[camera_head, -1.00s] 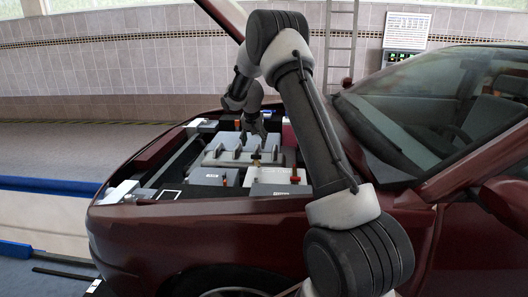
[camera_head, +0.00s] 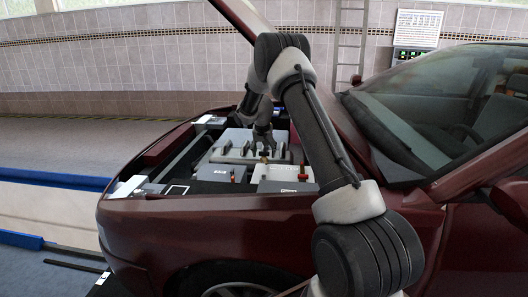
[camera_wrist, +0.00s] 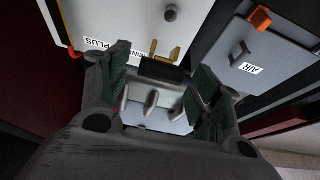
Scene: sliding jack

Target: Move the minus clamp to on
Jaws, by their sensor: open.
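The minus clamp (camera_wrist: 160,66) is a brass fork with a black block, seen between my fingers in the wrist view. In the head view, its brass-and-dark top (camera_head: 264,157) shows at the battery's far edge. The battery (camera_wrist: 125,18) is a white box marked PLUS. A dark round post (camera_wrist: 170,12) stands on it, apart from the fork's prongs. My gripper (camera_wrist: 163,78) is open, with a finger on each side of the black block. Contact cannot be told. In the head view, my gripper (camera_head: 262,142) hangs just behind the clamp.
A grey AIR box (camera_wrist: 245,55) with an orange latch (camera_wrist: 260,19) stands beside the battery. A ribbed grey engine cover (camera_head: 235,150) lies beneath my gripper. A red post (camera_head: 302,171) rises at the battery's right. The raised hood (camera_head: 240,18) is near my arm.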

